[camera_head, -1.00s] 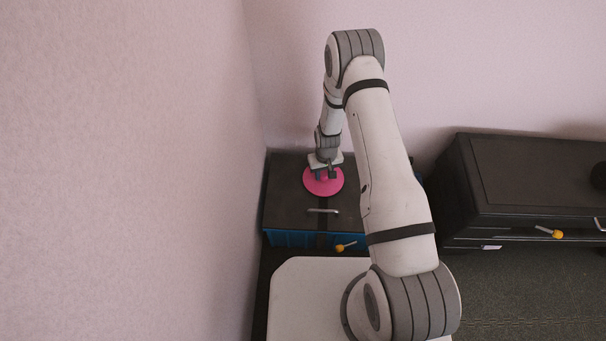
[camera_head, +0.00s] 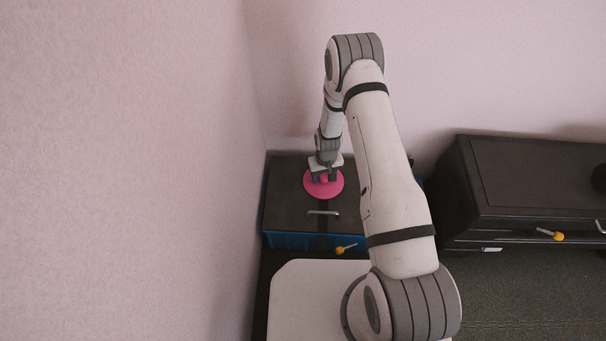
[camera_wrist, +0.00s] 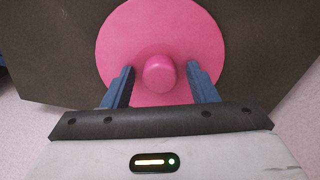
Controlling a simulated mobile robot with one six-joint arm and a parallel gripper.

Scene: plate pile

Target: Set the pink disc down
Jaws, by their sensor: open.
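The pink disc (camera_head: 313,190) lies on the dark top of a blue-sided box (camera_head: 280,205), behind the box's metal handle. In the wrist view the disc (camera_wrist: 122,40) is a flat round plate with a raised round knob (camera_wrist: 160,74) at its middle. My gripper (camera_head: 325,178) is right over the disc, pointing down. In the wrist view its two blue fingers (camera_wrist: 163,82) stand apart on either side of the knob, with pink showing between each finger and the knob. My gripper is open and holds nothing.
A metal handle (camera_head: 323,212) lies on the box top in front of the disc. A yellow knob (camera_head: 340,250) is at the box's front. A larger black chest (camera_head: 530,175) stands to the right. A pink wall (camera_head: 200,150) is close on the left.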

